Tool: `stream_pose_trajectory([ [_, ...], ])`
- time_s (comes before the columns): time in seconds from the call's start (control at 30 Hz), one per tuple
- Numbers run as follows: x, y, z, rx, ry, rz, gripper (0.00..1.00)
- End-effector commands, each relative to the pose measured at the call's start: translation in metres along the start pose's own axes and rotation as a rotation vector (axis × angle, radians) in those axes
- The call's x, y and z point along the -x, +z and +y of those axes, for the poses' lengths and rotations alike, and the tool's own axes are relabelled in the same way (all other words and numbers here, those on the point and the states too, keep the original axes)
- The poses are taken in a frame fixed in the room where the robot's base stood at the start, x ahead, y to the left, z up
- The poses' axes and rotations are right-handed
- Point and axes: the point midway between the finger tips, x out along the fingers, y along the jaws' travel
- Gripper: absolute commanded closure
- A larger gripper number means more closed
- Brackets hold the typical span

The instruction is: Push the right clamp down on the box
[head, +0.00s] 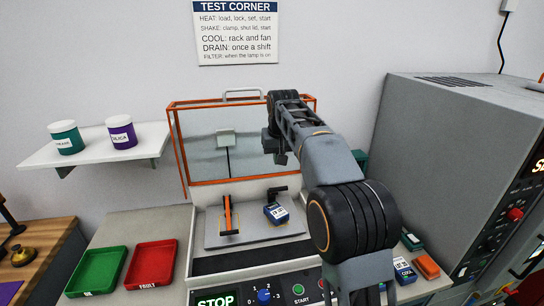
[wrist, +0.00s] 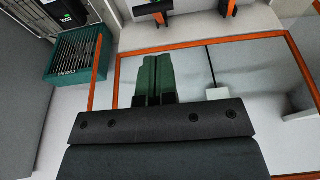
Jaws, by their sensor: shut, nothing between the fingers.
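The box (head: 277,213), small with a blue and white top, sits on the grey plate (head: 255,239) of the open machine. The right clamp (head: 277,191) shows as a dark piece just behind the box; whether it touches the box I cannot tell. The left clamp (head: 228,214) has an orange bar and stands left of the box. My gripper (head: 280,157) is above and behind the right clamp, apart from it, before the raised lid. In the wrist view its green fingers (wrist: 156,62) are together and empty. Clamp parts (wrist: 152,7) show at that view's top edge; the box is not visible there.
The orange-framed lid (head: 240,183) stands open behind my gripper. Buttons, including a green START button (head: 298,289), line the front. A large grey oven (head: 430,140) stands at right. Green (head: 97,271) and red (head: 152,264) trays lie at left. A green rack (wrist: 78,55) shows in the wrist view.

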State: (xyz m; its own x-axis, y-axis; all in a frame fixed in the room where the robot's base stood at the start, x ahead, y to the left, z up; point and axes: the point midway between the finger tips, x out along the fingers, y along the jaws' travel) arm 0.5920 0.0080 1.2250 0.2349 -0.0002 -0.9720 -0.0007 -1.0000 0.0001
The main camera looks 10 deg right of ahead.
Motion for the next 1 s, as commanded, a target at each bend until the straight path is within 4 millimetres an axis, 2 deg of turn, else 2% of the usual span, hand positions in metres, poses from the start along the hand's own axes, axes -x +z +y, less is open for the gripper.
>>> stream_pose_trajectory([
  [0.03, 0.010, -0.013, -0.001, 0.000, 0.000, 0.000, 1.00],
  [0.1, 0.012, -0.024, -0.001, 0.001, 0.000, 0.000, 1.00],
  [0.27, 0.004, -0.035, -0.001, 0.000, 0.000, -0.001, 1.00],
  [0.77, -0.086, -0.035, 0.000, -0.001, 0.000, 0.000, 1.00],
  [1.0, -0.103, -0.016, -0.001, -0.001, 0.000, 0.003, 1.00],
])
